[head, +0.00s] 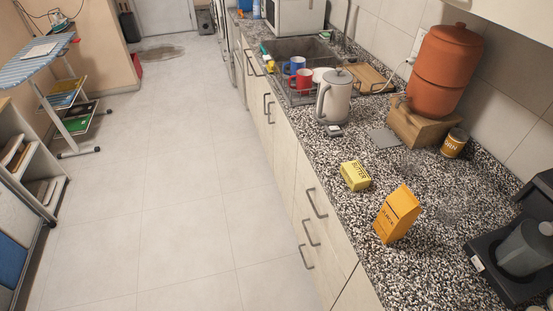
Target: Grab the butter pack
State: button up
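The butter pack (355,176) is a small yellow block with dark "BUTTER" lettering. It lies on the speckled granite counter (345,215), near the counter's front edge, in the head view. An orange juice carton (397,213) stands just to its right and nearer to me, with a small gap between them. Nothing covers the butter pack. My gripper and arm do not show in this view.
A white kettle (335,98) stands behind the butter. A terracotta water filter (443,70) on a wooden stand and a brown can (454,143) are by the wall. A black coffee machine (515,255) is at lower right. The tiled floor (175,190) beside the counter is clear.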

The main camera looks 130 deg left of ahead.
aim_at(354, 174)
jog(key=u, duration=3.6)
jog(key=i+j+z, duration=0.2)
jog(key=z, duration=0.2)
jog(key=i+j+z, duration=0.45)
jog(key=j+z, duration=0.3)
jog(key=i+j+z, duration=0.15)
jog(key=z, duration=0.25)
jog(key=k+j, duration=0.05)
jog(key=j, duration=0.05)
